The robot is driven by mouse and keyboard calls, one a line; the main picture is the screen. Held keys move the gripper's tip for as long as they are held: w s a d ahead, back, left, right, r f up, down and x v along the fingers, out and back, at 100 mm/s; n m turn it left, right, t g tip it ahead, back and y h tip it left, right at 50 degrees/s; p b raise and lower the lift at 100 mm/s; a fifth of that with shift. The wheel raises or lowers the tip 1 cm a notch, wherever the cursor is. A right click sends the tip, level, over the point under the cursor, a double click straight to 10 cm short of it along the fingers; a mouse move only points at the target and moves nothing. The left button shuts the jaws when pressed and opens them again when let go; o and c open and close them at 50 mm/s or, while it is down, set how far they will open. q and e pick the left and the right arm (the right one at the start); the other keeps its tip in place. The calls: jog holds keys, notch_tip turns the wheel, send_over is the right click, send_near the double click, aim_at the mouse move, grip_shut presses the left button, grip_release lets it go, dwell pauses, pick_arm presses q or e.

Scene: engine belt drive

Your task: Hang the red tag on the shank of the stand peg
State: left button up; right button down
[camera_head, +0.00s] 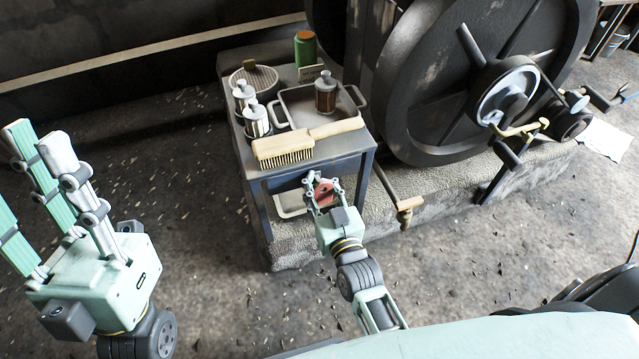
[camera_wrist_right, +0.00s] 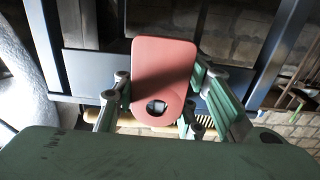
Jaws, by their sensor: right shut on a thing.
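The red tag (camera_head: 324,192) is a flat rounded plate held by my right gripper (camera_head: 321,186), in front of the small metal table. In the right wrist view the tag (camera_wrist_right: 164,70) stands between the fingers, with its round dark hole at the end nearer the palm. My right gripper (camera_wrist_right: 160,98) is shut on it. My left gripper (camera_head: 40,190) is at the left, over bare floor, its fingers raised, apart and empty. I cannot pick out the stand peg with certainty in either view.
The table (camera_head: 312,160) carries a wooden brush (camera_head: 283,150), a tray (camera_head: 290,97), several metal canisters and a green can (camera_head: 305,48). A wood-ended lever (camera_head: 408,205) juts out right of the table. A large flywheel (camera_head: 425,100) stands behind. Floor at left is clear.

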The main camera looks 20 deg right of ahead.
jog(key=shift+a, duration=0.15)
jog(key=c, duration=1.5)
grip_release()
jog(key=shift+r, duration=0.1)
jog(key=o, duration=0.5)
jog(key=shift+c, duration=0.2)
jog(key=shift+s, duration=0.1)
jog(key=shift+s, duration=0.35)
jog(key=s, duration=1.1)
jog(key=shift+d, duration=0.25)
jog(key=shift+s, duration=0.15)
